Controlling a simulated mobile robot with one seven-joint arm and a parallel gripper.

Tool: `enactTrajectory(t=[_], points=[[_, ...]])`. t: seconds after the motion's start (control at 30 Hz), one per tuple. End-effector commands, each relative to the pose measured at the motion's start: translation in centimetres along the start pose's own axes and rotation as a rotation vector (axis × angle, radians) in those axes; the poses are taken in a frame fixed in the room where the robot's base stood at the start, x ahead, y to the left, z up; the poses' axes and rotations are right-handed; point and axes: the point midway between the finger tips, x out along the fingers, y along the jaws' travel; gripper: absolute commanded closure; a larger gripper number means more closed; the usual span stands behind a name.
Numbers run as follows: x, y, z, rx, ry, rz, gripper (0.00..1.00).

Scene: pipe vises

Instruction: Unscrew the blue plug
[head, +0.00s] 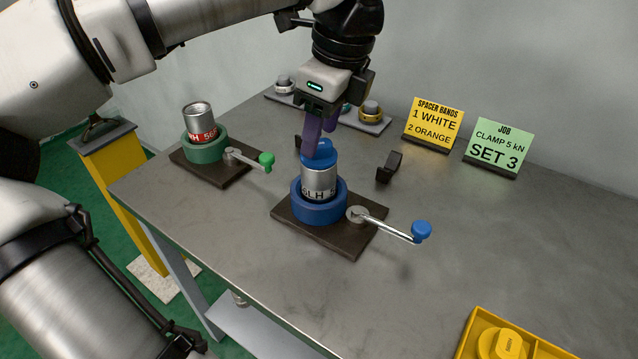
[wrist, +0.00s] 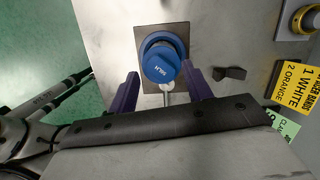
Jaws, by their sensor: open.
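The blue plug (head: 321,158) tops a silver pipe (head: 319,182) held upright in the blue vise (head: 318,208). In the wrist view the plug's round top (wrist: 160,62) faces the camera and bears small lettering. My gripper (head: 313,146) is open, pointing down at the plug, with purple fingers. In the wrist view the fingertips (wrist: 160,71) stand apart, one on each side of the plug's lower edge. I cannot tell whether they touch it. One finger hides part of the plug in the head view.
The blue vise's crank (head: 390,228) reaches right. A green vise (head: 205,150) with a red-labelled pipe stands left. Dark brackets (head: 389,167) flank the plug. Behind are a tray of fittings (head: 378,123), a yellow sign (head: 432,124) and a green sign (head: 498,147). A yellow bin (head: 478,318) is front right.

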Motion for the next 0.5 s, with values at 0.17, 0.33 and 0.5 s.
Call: enactTrajectory(t=[0.17, 0.33, 0.5], points=[[1.38, 0.01, -0.27, 0.0, 0.0, 0.0, 0.5], [1.27, 0.0, -0.25, 0.0, 0.0, 0.0, 0.5], [1.28, -0.01, -0.16, 0.0, 0.0, 0.0, 0.5]])
